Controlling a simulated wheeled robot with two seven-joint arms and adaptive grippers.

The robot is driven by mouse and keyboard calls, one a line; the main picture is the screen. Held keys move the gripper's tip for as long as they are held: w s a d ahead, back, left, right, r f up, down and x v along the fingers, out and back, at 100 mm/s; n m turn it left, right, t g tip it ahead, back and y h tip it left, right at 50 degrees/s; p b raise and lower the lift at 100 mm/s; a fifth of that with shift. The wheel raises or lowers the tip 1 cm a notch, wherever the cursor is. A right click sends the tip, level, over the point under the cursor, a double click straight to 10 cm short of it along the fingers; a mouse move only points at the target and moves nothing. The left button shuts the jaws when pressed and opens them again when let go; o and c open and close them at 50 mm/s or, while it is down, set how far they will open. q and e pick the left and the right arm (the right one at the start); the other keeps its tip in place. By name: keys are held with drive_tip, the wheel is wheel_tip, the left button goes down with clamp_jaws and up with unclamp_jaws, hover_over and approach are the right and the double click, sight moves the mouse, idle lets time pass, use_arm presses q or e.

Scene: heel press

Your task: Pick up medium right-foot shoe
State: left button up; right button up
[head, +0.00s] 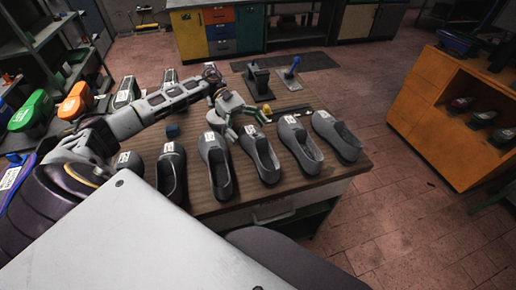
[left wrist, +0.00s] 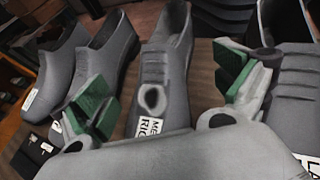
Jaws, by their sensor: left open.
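Several grey shoes stand in a row on the wooden table, toes pointing away from me. In the left wrist view, a grey shoe (left wrist: 164,75) shows between my fingers, with a white toe label (left wrist: 150,128) partly reading "ME" and "RI". It appears to be the shoe (head: 263,162) just below my gripper in the head view. My left gripper (head: 239,122) is open over its toe end. Its green-padded fingers also show in the left wrist view (left wrist: 167,88), one on each side of the shoe; contact cannot be told. My right gripper is not in view.
Neighbouring shoes stand close on both sides, one at left (head: 215,170) and one at right (head: 300,146). A dark press-like device (head: 259,83) and a blue-topped stand (head: 291,73) are at the table's back. An orange shelf (head: 450,115) stands off to the right.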

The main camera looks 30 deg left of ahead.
sight(256, 138)
use_arm(q)
drive_tip(key=shift+d, duration=0.1)
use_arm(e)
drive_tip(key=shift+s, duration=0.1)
use_arm(q)
drive_tip(key=shift+p+x, duration=0.5)
drive_tip(key=shift+x, duration=0.4)
drive_tip(key=shift+p+x, duration=0.5)
drive_tip(key=shift+x, duration=1.15)
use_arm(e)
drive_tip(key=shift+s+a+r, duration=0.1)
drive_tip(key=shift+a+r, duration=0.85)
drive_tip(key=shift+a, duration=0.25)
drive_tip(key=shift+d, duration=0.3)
use_arm(q)
drive_tip(key=c, duration=1.5)
drive_tip(key=shift+o, duration=0.2)
